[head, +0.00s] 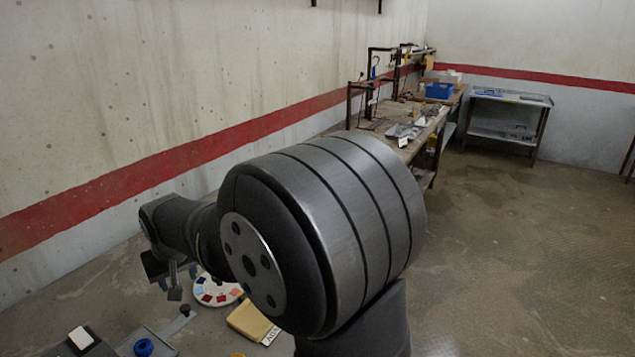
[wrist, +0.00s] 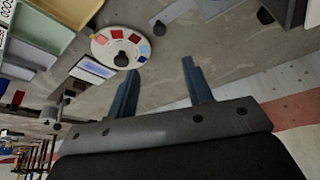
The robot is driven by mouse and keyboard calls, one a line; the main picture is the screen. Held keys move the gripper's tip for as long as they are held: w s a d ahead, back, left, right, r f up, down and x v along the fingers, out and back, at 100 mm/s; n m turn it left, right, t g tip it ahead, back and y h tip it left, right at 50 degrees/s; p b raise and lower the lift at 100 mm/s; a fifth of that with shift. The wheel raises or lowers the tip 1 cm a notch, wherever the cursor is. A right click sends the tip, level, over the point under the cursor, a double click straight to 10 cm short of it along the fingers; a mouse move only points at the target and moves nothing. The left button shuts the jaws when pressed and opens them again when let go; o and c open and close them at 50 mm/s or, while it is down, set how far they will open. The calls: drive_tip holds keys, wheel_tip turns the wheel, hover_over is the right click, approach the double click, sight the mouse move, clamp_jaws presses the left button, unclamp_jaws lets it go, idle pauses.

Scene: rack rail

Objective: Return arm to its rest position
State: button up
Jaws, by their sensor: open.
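My gripper (head: 173,280) shows at the left of the head view, beyond the large grey joint of my arm. In the wrist view its two blue-grey fingers (wrist: 160,85) stand apart with nothing between them. The gripper is open and empty. It is held above the grey surface, apart from the things on it. My arm hides part of the surface in the head view.
A round white palette (head: 216,291) with coloured patches lies near my gripper; it also shows in the wrist view (wrist: 104,51). A yellowish box (head: 247,319), a blue ring (head: 143,347) and a dark block with a white top (head: 80,339) are nearby. A wall (head: 100,110) stands behind.

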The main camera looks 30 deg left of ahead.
sight(182, 310)
drive_tip(key=x, duration=1.5)
drive_tip(key=shift+w+a+f, duration=0.15)
drive_tip(key=shift+a+f, duration=0.05)
drive_tip(key=shift+f, duration=0.05)
drive_tip(key=v, duration=1.7)
drive_tip(key=shift+d, duration=0.15)
drive_tip(key=shift+x, duration=8.55)
drive_tip(key=shift+s, duration=0.45)
